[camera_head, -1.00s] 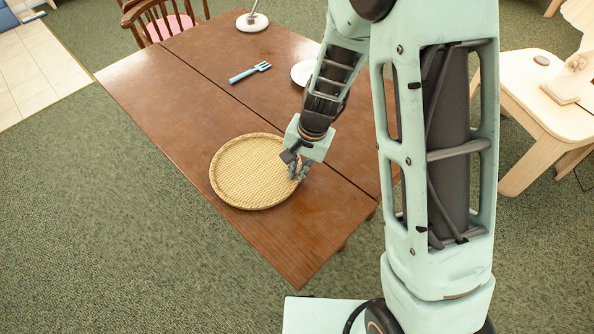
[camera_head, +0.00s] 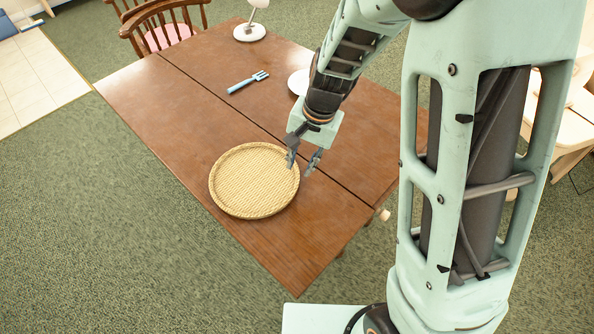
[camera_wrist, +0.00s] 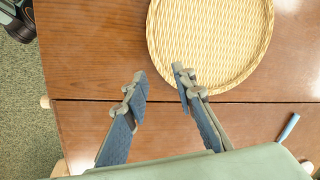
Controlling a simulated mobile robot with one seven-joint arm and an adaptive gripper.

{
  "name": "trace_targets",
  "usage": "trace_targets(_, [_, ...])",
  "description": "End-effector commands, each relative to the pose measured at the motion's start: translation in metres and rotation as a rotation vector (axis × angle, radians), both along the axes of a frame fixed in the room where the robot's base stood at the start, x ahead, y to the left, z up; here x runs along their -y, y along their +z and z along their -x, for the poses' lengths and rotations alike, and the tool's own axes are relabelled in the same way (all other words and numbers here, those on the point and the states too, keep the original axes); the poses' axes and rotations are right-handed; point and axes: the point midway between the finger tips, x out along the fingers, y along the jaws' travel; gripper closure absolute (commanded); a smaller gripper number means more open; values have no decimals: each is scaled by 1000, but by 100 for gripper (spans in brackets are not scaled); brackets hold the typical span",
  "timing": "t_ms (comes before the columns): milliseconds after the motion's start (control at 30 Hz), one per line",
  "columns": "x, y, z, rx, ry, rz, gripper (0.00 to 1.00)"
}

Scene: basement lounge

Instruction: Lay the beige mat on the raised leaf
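The beige mat (camera_head: 254,181) is round and woven with a raised rim. It lies flat on the near-left leaf (camera_head: 145,105) of the brown wooden table, which looks level with the rest of the top. The mat (camera_wrist: 215,40) also shows at the upper right of the wrist view, beyond the table seam. My gripper (camera_head: 302,165) is open and empty at the mat's right edge. In the wrist view my gripper (camera_wrist: 158,72) has its fingers apart, the right tip overlapping the mat's rim in the picture. Whether that tip touches the mat is unclear.
A wooden chair (camera_head: 160,25) stands at the far side. The leaf left of the mat is clear.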

Motion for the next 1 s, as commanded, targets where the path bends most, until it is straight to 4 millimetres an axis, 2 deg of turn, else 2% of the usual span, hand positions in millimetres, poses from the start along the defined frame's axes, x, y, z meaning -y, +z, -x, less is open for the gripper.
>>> trace_targets(33, [2, 11, 0, 5, 0, -1, 76])
trace_targets(100, [3, 20, 0, 4, 0, -1, 76])
trace_targets(300, [6, 33, 2, 1, 0, 0, 76])
trace_targets(1000, [6, 34, 2, 0, 0, 1, 76])
